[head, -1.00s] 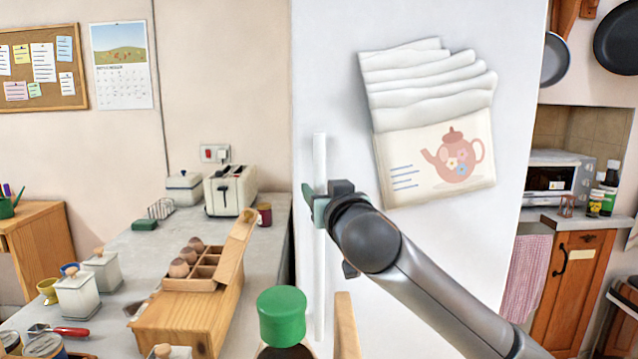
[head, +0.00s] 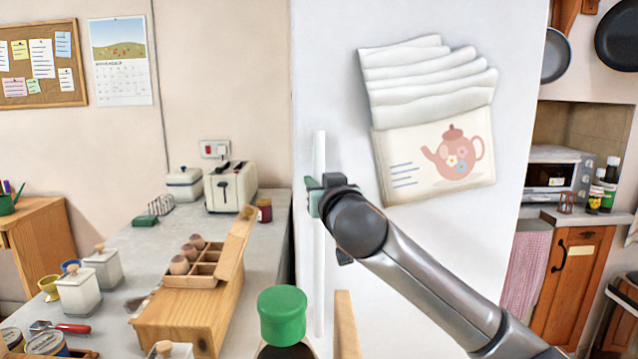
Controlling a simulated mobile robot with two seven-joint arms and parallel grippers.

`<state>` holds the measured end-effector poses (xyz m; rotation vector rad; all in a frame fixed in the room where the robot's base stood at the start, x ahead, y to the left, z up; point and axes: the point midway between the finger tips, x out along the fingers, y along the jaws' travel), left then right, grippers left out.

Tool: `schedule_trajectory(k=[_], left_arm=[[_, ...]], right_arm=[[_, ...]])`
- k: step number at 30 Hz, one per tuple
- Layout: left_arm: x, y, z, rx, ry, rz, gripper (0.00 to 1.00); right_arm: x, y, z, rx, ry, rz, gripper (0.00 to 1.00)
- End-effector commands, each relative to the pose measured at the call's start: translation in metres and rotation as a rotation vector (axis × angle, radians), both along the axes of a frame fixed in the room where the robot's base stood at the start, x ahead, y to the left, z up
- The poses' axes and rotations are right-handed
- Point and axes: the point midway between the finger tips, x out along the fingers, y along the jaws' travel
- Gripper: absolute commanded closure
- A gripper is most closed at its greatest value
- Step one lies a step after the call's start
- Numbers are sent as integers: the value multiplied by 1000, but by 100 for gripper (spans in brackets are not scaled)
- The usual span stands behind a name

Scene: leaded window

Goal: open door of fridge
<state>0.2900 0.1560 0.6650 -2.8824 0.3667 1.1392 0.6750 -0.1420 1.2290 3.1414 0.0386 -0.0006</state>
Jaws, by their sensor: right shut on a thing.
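The fridge (head: 420,255) is a tall pale block in the middle of the head view. Its long white vertical handle (head: 320,270) stands near the left edge of the front. My right gripper (head: 316,197) is at the upper part of this handle and is shut on it. The arm comes in from the lower right and partly covers the fridge front. I see no open gap along the fridge door. My left gripper is not in view.
A towel with a teapot picture (head: 437,165) hangs on the fridge front. On the left, a counter (head: 125,240) holds a toaster (head: 231,187), an egg box (head: 195,270) and white jars. A green-capped bottle (head: 283,315) stands close in front, near the handle's lower end.

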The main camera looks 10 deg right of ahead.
Motion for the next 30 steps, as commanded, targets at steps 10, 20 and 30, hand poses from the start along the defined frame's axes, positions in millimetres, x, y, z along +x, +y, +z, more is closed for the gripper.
schedule_trajectory(k=[10,20,30], left_arm=[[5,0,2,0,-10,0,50],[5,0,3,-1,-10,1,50],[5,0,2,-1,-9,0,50]], right_arm=[[0,0,0,0,0,1,100],[0,0,0,0,1,1,100],[0,0,-1,0,1,1,100]])
